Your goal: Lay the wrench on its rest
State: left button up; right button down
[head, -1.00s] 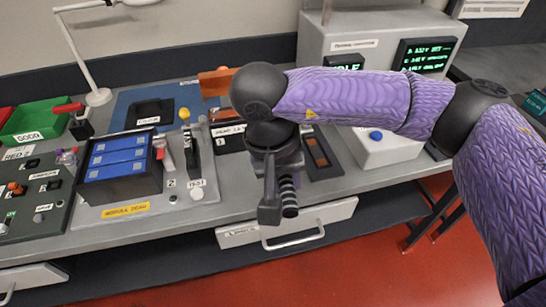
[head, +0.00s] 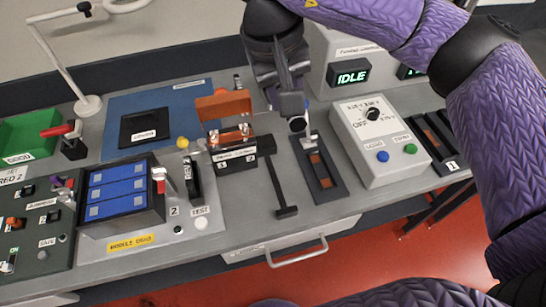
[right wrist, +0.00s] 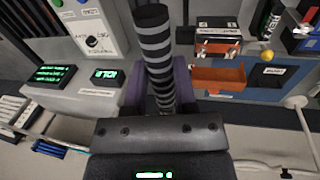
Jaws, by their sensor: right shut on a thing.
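My right gripper (head: 290,100) hangs above the bench near the middle in the head view. In the right wrist view it is shut on a dark handle with grey bands (right wrist: 156,55), which I take as the wrench's; the wrench's head is not clear. In the head view the gripper mostly hides it. A black T-shaped piece (head: 284,198) lies on the bench below and in front of the gripper; I cannot tell if it is the rest. My left gripper is out of view.
A dark tray with copper pads (head: 322,170) is just right of the T-shaped piece. A white selector box (head: 375,145) stands right of it. An orange-covered isolator (head: 228,105) and a blue-cell module (head: 118,190) are left. Bare bench shows at the front middle.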

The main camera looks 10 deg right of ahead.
notch_tip(320, 180, down, 28)
jog(key=b, duration=0.4)
jog(key=shift+a+r, duration=0.1)
jog(key=shift+r, duration=0.15)
jog(key=shift+w, duration=0.1)
jog(key=shift+f, duration=0.15)
jog(key=shift+c, duration=2)
grip_release()
